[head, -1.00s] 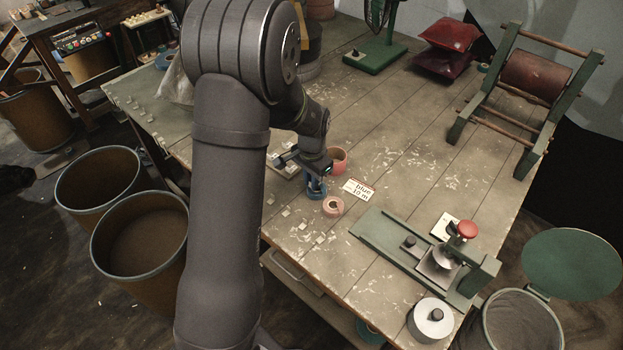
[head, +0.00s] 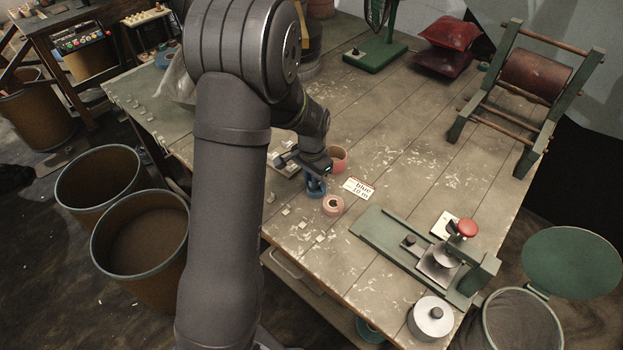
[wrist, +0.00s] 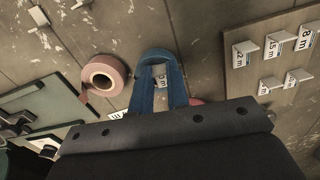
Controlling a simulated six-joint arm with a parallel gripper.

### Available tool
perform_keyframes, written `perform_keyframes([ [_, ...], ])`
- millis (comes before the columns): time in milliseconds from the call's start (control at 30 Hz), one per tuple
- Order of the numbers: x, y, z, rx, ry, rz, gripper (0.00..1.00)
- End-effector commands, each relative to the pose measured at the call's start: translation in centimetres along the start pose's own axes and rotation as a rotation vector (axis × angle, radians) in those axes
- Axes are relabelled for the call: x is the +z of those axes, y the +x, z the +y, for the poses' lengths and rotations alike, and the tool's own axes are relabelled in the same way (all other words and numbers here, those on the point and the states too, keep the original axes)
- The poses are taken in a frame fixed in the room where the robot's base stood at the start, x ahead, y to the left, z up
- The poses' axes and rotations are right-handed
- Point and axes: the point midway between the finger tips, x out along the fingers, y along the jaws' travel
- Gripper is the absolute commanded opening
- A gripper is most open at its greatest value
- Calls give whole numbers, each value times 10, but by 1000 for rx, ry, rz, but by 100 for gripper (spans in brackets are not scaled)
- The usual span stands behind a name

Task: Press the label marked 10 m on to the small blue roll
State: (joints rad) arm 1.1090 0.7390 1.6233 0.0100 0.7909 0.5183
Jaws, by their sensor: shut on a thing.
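The small blue roll (head: 316,189) stands on the table under my gripper (head: 314,177). In the wrist view the curved far rim of the blue roll (wrist: 157,55) shows beyond two blue prongs of my gripper (wrist: 160,84). A small white label (wrist: 160,74) with dark lettering sits between the prongs, at the roll; its number is too small to read surely. My gripper is shut on the label. Whether the label touches the roll cannot be told. A card reading "blue 10 m" (head: 358,188) lies to the right of the roll.
A pale pink roll (head: 333,206) lies close by the blue roll, and a red-pink roll (head: 339,160) stands behind it. A board with several labels (wrist: 262,62) is to the right in the wrist view. A green press (head: 420,250) is at the front right.

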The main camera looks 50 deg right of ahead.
Motion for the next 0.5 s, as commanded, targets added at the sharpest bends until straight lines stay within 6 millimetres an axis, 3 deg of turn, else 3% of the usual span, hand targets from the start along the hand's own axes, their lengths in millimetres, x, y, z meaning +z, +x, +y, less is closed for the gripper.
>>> perform_keyframes([
  [367,1,2,1,2,0,-3,0],
  [400,1,2,1,2,0,-4,17],
  [500,1,2,1,2,0,-3,37],
])
